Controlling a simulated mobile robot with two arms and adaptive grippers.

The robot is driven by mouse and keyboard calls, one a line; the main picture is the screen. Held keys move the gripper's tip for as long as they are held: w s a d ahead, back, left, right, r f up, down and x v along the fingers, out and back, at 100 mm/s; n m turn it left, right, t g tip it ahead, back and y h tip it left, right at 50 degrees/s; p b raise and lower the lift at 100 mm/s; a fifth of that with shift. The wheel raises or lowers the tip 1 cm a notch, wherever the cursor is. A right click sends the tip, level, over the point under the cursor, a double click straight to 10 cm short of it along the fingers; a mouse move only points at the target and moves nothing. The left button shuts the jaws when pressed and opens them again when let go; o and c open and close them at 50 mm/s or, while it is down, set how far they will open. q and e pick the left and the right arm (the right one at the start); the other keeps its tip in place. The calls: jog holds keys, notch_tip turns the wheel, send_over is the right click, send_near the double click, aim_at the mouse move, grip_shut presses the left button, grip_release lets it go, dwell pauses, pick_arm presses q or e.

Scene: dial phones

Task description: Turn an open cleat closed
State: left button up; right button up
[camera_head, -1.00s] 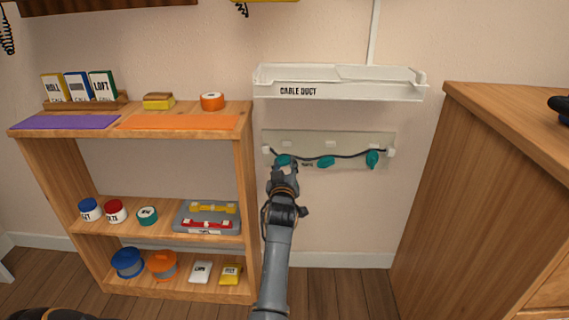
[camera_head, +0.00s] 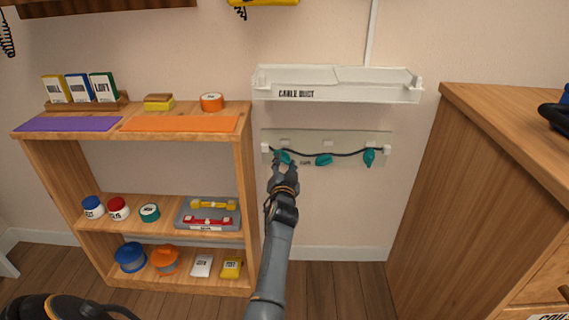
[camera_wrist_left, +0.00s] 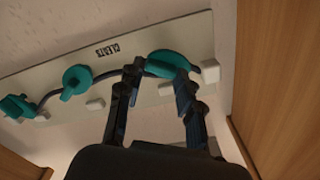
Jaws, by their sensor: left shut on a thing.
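A pale cleat board (camera_head: 345,139) is on the wall, with three teal cleats and a dark cord strung along them. The left cleat (camera_head: 283,156) is partly hidden by my left gripper (camera_head: 284,167). The middle cleat (camera_head: 323,159) lies nearly level with a slight tilt, and the right cleat (camera_head: 369,157) stands nearly upright. In the left wrist view, which shows the board (camera_wrist_left: 120,60) turned over, the gripped cleat (camera_wrist_left: 170,62) lies between my two fingers (camera_wrist_left: 157,85), lengthwise across them. My left gripper is shut on it. My right gripper is not visible.
A white cable duct shelf (camera_head: 340,94) juts out just above the board. A wooden shelf unit (camera_head: 245,170) with several items stands to the left, and a wooden cabinet (camera_head: 465,180) to the right. The wall below the board is clear.

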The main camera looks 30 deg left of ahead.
pick_arm(q)
jog(key=m, duration=0.3)
jog(key=shift+m, duration=0.4)
jog(key=m, duration=0.4)
jog(key=shift+w+d, duration=0.1)
jog(key=shift+d, duration=0.05)
jog(key=shift+m, duration=1.1)
jog(key=shift+f, duration=0.1)
jog(key=shift+m, duration=0.4)
jog(key=o, duration=1.1)
jog(key=shift+o, duration=0.2)
